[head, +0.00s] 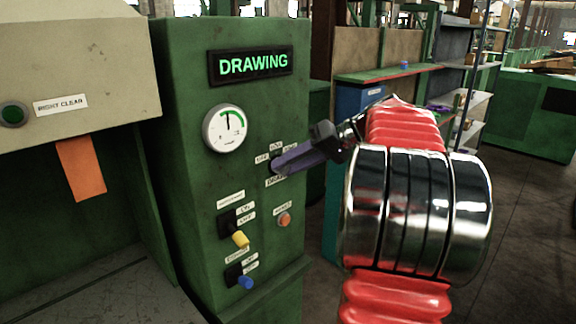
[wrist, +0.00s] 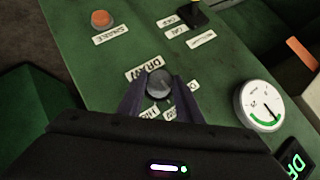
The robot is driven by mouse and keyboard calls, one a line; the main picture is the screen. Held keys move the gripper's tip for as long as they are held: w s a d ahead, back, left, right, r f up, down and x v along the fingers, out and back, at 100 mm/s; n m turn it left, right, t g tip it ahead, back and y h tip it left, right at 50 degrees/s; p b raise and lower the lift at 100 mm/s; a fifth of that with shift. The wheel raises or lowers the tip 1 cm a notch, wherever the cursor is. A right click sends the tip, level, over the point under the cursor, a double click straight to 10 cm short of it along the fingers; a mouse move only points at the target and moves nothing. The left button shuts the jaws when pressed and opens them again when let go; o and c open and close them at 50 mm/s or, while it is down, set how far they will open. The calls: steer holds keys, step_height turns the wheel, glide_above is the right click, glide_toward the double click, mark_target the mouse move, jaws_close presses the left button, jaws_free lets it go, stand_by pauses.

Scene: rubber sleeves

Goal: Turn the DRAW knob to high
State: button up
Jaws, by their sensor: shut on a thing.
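The DRAW knob (wrist: 159,83) is a round dark grey knob on the green panel, with small labels around it; the DRAW label (wrist: 142,67) is beside it in the wrist view. My gripper (wrist: 158,88) is shut on the knob, with one purple finger on each side of it. In the head view my gripper (head: 276,166) reaches the panel from the right, and its fingers hide most of the knob. The labels are partly covered, and I cannot tell which setting the knob points to.
A lit DRAWING sign (head: 253,65) and a round gauge (head: 225,129) with an upright needle are above the knob. Shelves (head: 470,100) stand behind at right.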

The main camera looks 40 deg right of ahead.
steer(key=m+y, duration=0.2)
steer(key=m+t+y, duration=0.1)
steer(key=shift+d+f+y, duration=0.35)
steer(key=shift+y, duration=0.05)
steer(key=shift+f+m+t+y, duration=0.15)
steer(key=shift+m+t+y, duration=0.4)
steer(key=shift+m+y, duration=0.15)
steer(key=shift+f+m+t+y, duration=0.15)
steer(key=shift+m+t+y, duration=0.4)
steer(key=shift+m+y, duration=0.15)
steer(key=o, duration=1)
